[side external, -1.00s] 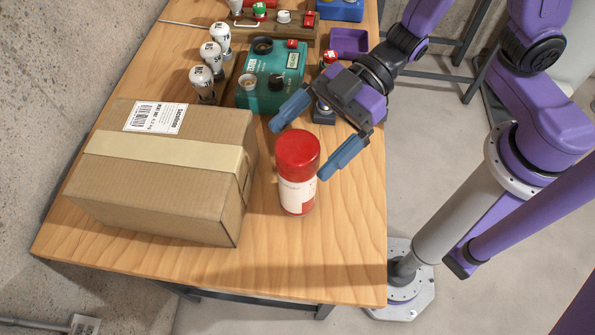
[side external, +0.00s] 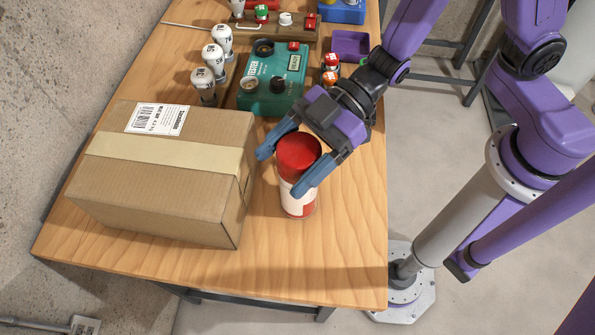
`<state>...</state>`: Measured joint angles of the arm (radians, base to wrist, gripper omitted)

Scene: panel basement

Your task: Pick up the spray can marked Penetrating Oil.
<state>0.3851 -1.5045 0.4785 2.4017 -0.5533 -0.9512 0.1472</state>
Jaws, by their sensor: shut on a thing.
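The spray can (side external: 299,200) has a red cap and a white label with red. It stands upright on the wooden table near the front, to the right of the cardboard box. The print on its label is too small to read. My gripper (side external: 280,173) reaches down from the back right with its blue fingers on either side of the can's upper part, shut on it. The right finger hides part of the can's right side. The can seems to rest on the table.
A cardboard box (side external: 165,175) stands close on the left. Behind are a teal tester box (side external: 272,88), several white bulbs (side external: 213,62), a purple tray (side external: 350,45) and small red and orange-topped items (side external: 331,70). The table front (side external: 310,265) is clear.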

